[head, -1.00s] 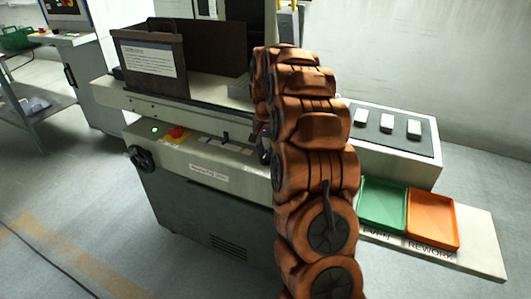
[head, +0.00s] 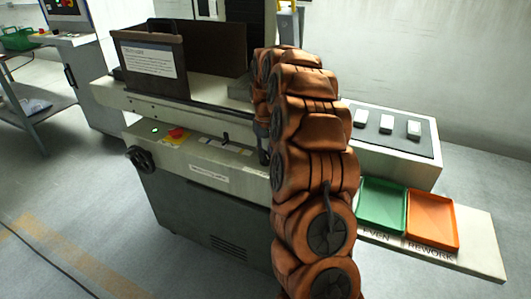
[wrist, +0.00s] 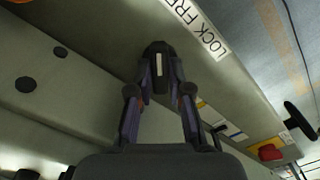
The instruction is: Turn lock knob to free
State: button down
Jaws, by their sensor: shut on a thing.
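The lock knob (wrist: 156,50) is dark, with a white pointer line on its face, and sits on the pale machine panel in the wrist view. My gripper (wrist: 160,76) is shut on it, with one finger on each side. A white label (wrist: 205,30) beside the knob reads "LOCK" and "FRE", cut off by the frame edge. The white line runs roughly up and down in the wrist view; which word it points to I cannot tell. In the head view my orange arm hides the knob.
The machine (head: 200,165) carries a red button (head: 177,133), a small lever (head: 225,138) and a black handwheel (head: 140,159) on its front. A green tray (head: 382,205) and an orange tray (head: 432,220) lie at the right.

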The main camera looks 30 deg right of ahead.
aim_at(266, 155)
jog(key=shift+s+f, duration=0.1)
jog(key=shift+s, duration=0.05)
dwell(0.3)
jog(key=c, duration=1.1)
grip_release()
notch_tip(266, 155, up, 12)
jog(key=shift+r, duration=0.1)
